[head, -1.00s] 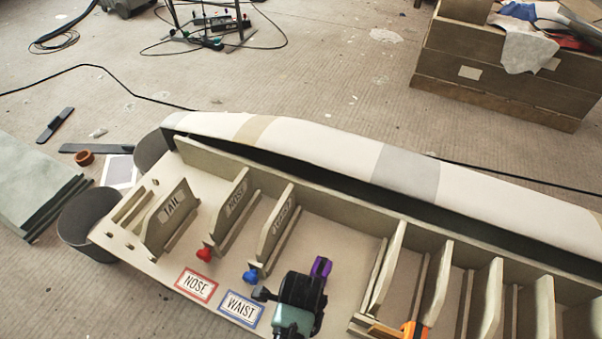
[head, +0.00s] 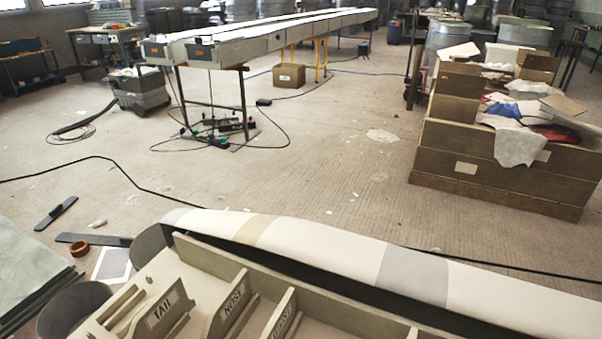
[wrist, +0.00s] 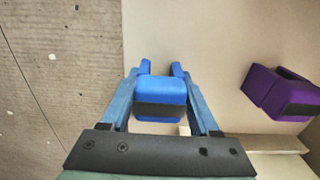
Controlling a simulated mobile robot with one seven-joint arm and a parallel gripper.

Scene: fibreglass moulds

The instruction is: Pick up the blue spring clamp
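The blue spring clamp (wrist: 160,95) shows in the middle of the wrist view, with a dark band across its body. My gripper (wrist: 160,92) has one finger on each side of it, and both fingers appear to touch its sides. Whether the clamp rests on the pale board or is a little above it, I cannot tell. The head view now shows neither my gripper nor the blue clamp.
A purple clamp (wrist: 285,92) lies on the board to the right in the wrist view. The board's edge and the floor (wrist: 55,70) are at left. The head view shows upright dividers marked TAIL (head: 162,311) and NOSE (head: 232,303), and a stacked crate (head: 495,155).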

